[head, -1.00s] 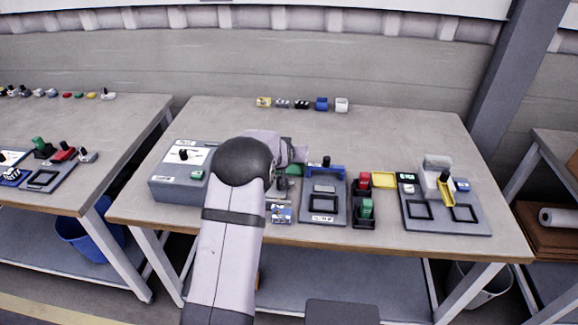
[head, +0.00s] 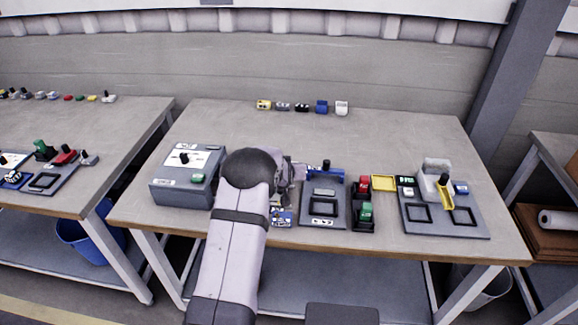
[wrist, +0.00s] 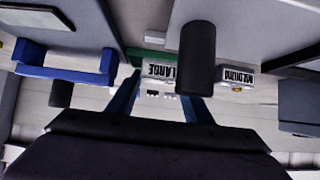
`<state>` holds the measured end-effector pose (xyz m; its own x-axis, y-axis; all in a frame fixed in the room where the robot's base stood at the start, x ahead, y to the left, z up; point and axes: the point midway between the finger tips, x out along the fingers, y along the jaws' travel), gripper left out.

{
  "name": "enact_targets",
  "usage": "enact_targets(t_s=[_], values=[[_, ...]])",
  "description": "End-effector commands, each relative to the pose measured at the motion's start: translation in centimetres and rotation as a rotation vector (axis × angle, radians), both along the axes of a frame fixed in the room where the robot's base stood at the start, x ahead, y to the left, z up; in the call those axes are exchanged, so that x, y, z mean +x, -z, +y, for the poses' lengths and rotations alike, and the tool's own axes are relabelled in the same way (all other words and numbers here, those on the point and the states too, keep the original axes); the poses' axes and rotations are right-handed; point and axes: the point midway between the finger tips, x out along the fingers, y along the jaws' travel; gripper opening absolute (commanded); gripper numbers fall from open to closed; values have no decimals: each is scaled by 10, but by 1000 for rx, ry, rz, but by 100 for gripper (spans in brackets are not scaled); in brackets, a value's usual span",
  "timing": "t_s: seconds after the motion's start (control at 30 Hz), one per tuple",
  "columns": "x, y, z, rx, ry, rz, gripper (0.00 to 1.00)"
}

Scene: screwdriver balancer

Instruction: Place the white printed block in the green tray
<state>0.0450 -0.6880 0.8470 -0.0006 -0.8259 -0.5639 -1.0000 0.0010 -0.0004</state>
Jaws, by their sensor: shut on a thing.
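In the wrist view, my gripper (wrist: 160,98) is shut on a white block (wrist: 158,74) with dark printed letters that read LARGE. Its two dark blue fingers stand on either side of the block. A green strip (wrist: 146,57), apparently part of the green tray, shows just beyond the block; I cannot tell whether they touch. In the head view, my arm hides the fingertips, the held block and the green tray.
Another printed piece reading MEDIUM (wrist: 237,77) lies right of the held block. A blue bracket (head: 324,172) stands on a grey fixture. A yellow tray (head: 384,183) and a red and green switch box (head: 363,205) are farther right. A grey control box (head: 185,178) stands left.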

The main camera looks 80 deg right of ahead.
Motion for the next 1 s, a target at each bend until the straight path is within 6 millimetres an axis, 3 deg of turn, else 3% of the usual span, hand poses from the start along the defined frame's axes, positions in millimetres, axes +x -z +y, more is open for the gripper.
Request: enact_targets(t_s=[0.17,0.2,0.27,0.7,1.0], values=[[0,5,0,-1,0,0,19],[0,3,0,0,0,0,56],[0,3,0,0,0,0,65],[0,-2,0,0,0,0,65],[0,-18,25,-1,1,-1,65]])
